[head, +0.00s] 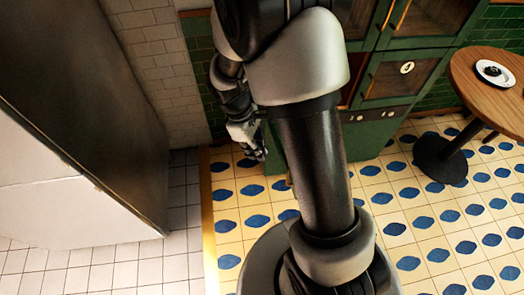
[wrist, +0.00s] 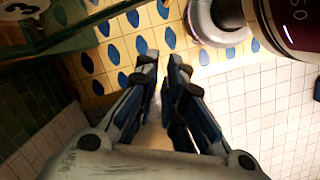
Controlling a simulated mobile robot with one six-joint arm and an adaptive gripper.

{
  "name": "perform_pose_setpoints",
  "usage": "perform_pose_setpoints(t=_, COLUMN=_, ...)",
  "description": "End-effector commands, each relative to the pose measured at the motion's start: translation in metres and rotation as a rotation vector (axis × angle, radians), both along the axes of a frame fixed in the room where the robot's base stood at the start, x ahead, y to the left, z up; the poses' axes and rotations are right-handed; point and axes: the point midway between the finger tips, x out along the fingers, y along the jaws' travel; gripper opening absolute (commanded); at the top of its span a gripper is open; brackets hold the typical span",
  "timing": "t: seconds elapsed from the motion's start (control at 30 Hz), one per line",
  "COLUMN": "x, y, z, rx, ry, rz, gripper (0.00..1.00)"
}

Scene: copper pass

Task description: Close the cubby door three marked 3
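The cubby door with a round white number plate (head: 407,67) is a green-framed glass door in the cabinet. Its numeral is too small to read surely in the head view. A dark reddish gap shows at its left side, so it seems ajar, but my arm hides part of that side. In the wrist view a round number plate (wrist: 22,8) shows at the top left, on a panel cut by the picture edge. My gripper (head: 258,154) hangs low left of the cabinet, apart from the door. In the wrist view its fingers (wrist: 162,64) are drawn together, a narrow gap between them, holding nothing.
The green cabinet (head: 375,130) has more glass doors with brass handles above. A round wooden table (head: 490,75) with a plate (head: 495,73) stands at the right on a dark pedestal. A large dark panel (head: 90,90) stands at the left. The patterned floor (head: 430,225) is clear in front.

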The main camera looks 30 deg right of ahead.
Motion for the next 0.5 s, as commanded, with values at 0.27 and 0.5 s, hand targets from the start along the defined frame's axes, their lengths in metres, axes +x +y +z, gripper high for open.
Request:
perform_pose_setpoints(t=0.27, x=-0.008, y=-0.007, z=-0.042, rx=-0.001, ry=0.005, rz=-0.002, gripper=0.00)
perform_pose_setpoints(t=0.5, x=-0.016, y=-0.016, z=-0.093, rx=0.000, ry=0.005, rz=-0.003, gripper=0.00)
